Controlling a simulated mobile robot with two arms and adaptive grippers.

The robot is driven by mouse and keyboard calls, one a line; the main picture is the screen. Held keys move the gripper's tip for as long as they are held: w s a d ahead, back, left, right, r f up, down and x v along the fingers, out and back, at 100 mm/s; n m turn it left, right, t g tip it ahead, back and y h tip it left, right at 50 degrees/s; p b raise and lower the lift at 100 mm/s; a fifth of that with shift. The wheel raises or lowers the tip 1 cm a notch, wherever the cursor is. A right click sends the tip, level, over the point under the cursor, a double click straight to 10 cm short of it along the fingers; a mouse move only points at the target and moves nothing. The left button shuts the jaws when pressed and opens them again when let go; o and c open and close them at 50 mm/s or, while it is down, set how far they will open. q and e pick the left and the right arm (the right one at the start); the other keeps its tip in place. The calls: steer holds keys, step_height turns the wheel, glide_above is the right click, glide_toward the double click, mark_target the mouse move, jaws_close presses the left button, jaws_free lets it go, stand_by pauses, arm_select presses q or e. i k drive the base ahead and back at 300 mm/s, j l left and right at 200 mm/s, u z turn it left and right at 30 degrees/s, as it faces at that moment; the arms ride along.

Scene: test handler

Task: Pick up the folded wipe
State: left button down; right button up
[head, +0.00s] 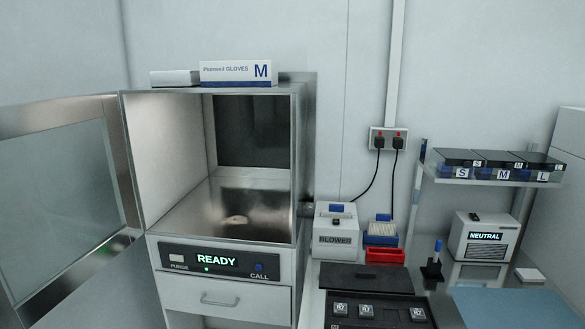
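A small flat white pad (530,275), which looks like the folded wipe, lies at the right on the bench beside the back edge of a blue mat (515,308). A small pale object (235,219) lies on the metal floor of the open chamber (299,150); it is too small to tell what it is. Neither of my grippers shows in the head view.
The chamber's glass door (60,180) stands open at the left. A blower box (336,232), red tray (385,257), black tray (365,280) and blue-capped pen in a holder (433,268) stand mid-bench. A unit reading NEUTRAL (484,250) sits below a shelf (490,180).

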mark_target(526, 275)
steer(key=z, duration=1.35)
